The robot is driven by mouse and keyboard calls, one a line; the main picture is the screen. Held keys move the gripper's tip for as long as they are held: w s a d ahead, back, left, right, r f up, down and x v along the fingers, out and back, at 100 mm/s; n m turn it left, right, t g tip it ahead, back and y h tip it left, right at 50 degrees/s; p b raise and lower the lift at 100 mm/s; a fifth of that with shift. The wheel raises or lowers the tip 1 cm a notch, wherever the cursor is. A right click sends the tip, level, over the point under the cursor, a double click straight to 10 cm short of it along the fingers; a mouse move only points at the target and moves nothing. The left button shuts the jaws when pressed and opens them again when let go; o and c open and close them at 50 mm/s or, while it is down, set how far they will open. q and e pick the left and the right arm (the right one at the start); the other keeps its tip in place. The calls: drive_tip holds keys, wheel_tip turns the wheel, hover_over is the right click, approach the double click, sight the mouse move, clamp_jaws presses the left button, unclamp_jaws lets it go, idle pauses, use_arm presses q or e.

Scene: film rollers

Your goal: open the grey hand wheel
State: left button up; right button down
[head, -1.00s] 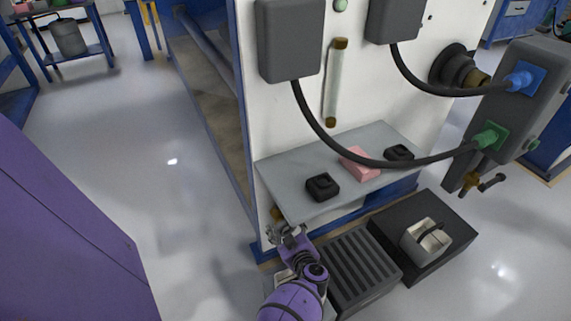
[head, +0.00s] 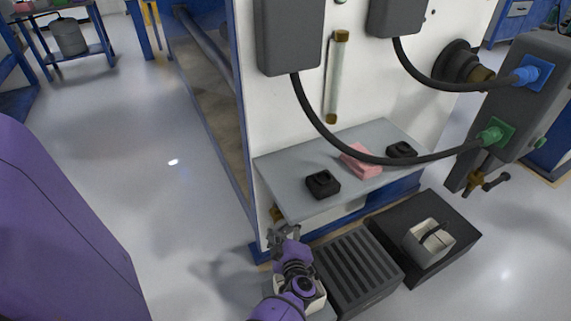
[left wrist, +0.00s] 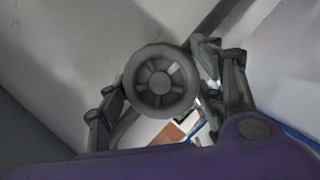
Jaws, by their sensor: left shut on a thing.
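The grey hand wheel (left wrist: 160,82) shows face-on in the left wrist view, a round rim with spokes and a hub. My left gripper (head: 283,237) is low at the near left corner of the white panel, just below the grey shelf. In the left wrist view its fingers stand on either side of the wheel, shut on its rim. In the head view I cannot make out the wheel; the gripper and shelf edge seem to hide it. My right gripper is in neither view.
The grey shelf (head: 290,188) above the gripper carries black blocks and a pink block (head: 361,162). A dark slatted box (head: 357,272) and a black platform with a light container (head: 428,241) stand right of my arm. Hanging cables cross the panel. The floor at left is open.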

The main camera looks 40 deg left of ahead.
use_arm(q)
drive_tip(key=shift+w+d+r, duration=0.2)
drive_tip(key=shift+w+r, duration=0.2)
drive_tip(key=o, duration=1)
drive_tip(key=shift+o, duration=0.2)
drive_tip(key=shift+s+f, duration=0.1)
drive_tip(key=shift+s+f, duration=0.1)
drive_tip(key=shift+s, duration=0.1)
drive_tip(key=v, duration=1.2)
drive_tip(key=shift+w, duration=0.15)
